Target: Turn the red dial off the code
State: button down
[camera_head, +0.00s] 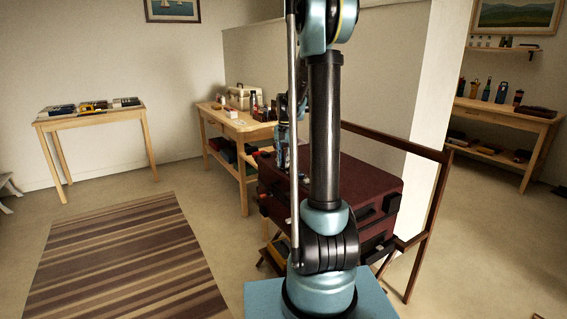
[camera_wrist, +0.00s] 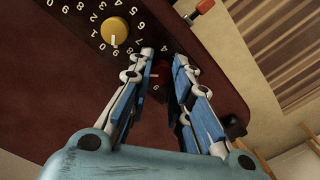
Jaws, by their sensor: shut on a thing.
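The dark red suitcase (camera_head: 362,180) lies on a stand in the head view. Its face fills much of the wrist view (camera_wrist: 55,120). The red dial (camera_wrist: 158,74) sits between the two fingers of my gripper (camera_wrist: 164,55), which is shut on it. The fingers hide most of the dial and its number ring, and I cannot read its setting. A yellow dial (camera_wrist: 115,30) with a ring of white numbers is beside it, up and left, clear of the fingers. In the head view my arm blocks the dials.
A red-tipped part (camera_wrist: 205,6) juts from the suitcase edge, and a black part (camera_wrist: 233,127) is at its right edge. A wooden workbench (camera_head: 240,128) stands behind the suitcase. A striped rug (camera_head: 125,255) lies on open floor to the left.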

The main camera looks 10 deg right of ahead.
jog(key=n, duration=0.4)
jog(key=shift+n, duration=0.3)
jog(key=shift+w+n, duration=0.1)
jog(key=shift+n, duration=2.2)
jog(key=c, duration=1.4)
grip_release()
jog(key=shift+c, duration=0.2)
notch_tip(320, 180, up, 12)
jog(key=shift+d, duration=0.25)
jog(key=shift+w, duration=0.1)
